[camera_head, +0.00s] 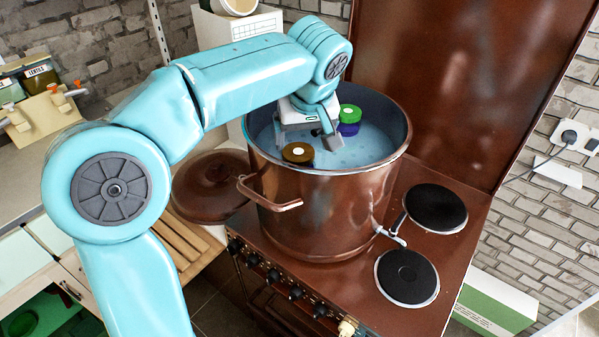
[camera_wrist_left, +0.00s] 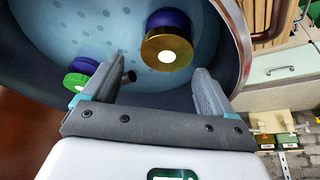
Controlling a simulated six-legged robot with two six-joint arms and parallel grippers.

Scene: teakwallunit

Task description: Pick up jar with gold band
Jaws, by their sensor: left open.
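The jar with the gold band (camera_head: 298,153) is in the big copper pot (camera_head: 318,215), near its front rim in the head view. Its round gold-brown top has a white dot. In the left wrist view the jar (camera_wrist_left: 168,50) shows a gold band and a dark blue part, just beyond the gap between the fingers. My left gripper (camera_head: 306,136) reaches down into the pot. It is open and empty, and its fingers (camera_wrist_left: 163,78) are spread in front of the jar. I cannot tell whether they touch it. My right gripper is not in view.
A green-topped jar with a blue part (camera_head: 349,113) is in the pot behind my gripper; it also shows in the left wrist view (camera_wrist_left: 76,80). The pot's rim surrounds the gripper. A copper lid (camera_head: 208,186) lies left of the pot, and hotplates (camera_head: 407,277) are at its right.

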